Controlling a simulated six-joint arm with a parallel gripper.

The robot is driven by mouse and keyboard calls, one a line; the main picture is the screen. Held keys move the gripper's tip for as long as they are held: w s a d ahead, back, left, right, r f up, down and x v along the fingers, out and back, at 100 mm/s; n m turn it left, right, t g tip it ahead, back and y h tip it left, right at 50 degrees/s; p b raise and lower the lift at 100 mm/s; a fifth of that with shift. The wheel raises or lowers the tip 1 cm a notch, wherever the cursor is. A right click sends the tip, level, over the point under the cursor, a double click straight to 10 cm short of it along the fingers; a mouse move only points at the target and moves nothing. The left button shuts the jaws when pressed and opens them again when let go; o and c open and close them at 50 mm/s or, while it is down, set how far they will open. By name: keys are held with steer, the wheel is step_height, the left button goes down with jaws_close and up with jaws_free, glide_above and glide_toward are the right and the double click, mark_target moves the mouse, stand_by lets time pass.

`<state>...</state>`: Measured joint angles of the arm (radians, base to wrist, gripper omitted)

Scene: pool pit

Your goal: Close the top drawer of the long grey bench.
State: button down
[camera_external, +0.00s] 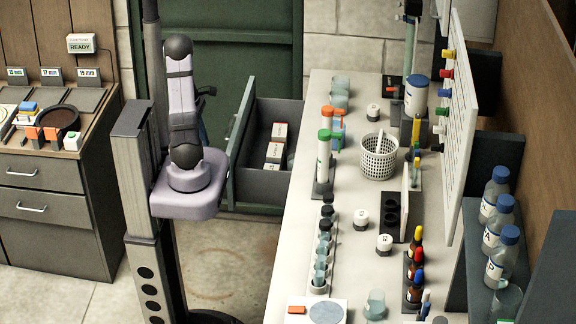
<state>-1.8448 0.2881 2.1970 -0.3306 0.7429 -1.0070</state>
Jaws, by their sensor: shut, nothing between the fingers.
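The long grey bench (345,180) runs from front to back, right of my arm. Its top drawer (268,185) stands open, pulled out to the left of the bench's edge. The drawer's front panel (238,135) faces left towards my arm, and part of it is hidden behind the arm. Several small white boxes with red marks (274,152) lie inside the drawer. My arm stands left of the drawer on its column. My gripper is not clearly seen; the arm's links hide that area, and only small dark parts show at their right side.
The bench top carries a white basket (379,157), tube racks, bottles and jars. A dark cabinet (48,205) with two shut drawers stands at the left. A green door (255,60) is behind. Bare floor (235,260) lies below and in front of the open drawer.

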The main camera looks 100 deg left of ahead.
steer(key=w+f, duration=0.6)
steer(key=f, duration=0.3)
steer(key=shift+w+d+f, duration=0.15)
steer(key=shift+w+f, duration=0.15)
steer(key=shift+w, duration=0.05)
stand_by(0.6)
steer(key=w+p, duration=0.7)
steer(key=w, duration=1.5)
steer(key=shift+w, duration=0.25)
steer(key=shift+s, duration=0.1)
